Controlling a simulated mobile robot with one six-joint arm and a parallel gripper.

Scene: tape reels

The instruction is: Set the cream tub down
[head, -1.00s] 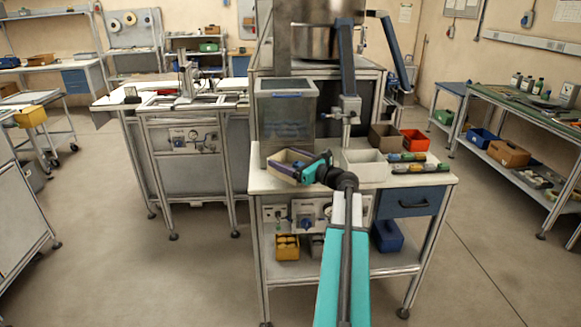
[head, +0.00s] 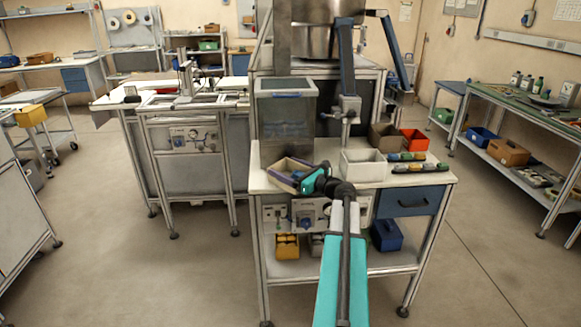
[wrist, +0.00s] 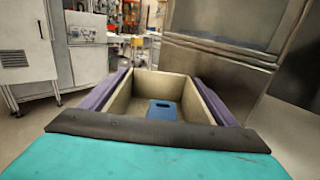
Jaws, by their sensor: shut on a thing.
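The cream tub (head: 291,164) is held at the left front part of the workbench top (head: 272,153), in front of a clear-sided bin. My gripper (wrist: 160,88) is shut on the tub, with a purple finger along each outer side. In the wrist view the tub (wrist: 120,103) opens upward, and a blue piece (wrist: 164,109) lies inside it. The tub is at or just above the bench top; I cannot tell whether its base touches. My gripper hides its near end.
A white open box (head: 362,169) stands to the right of the tub. Behind it are a brown box (head: 384,137) and an orange box (head: 415,141), with several small coloured pieces (head: 407,157) nearby. The clear-sided bin (head: 286,115) stands close behind the tub.

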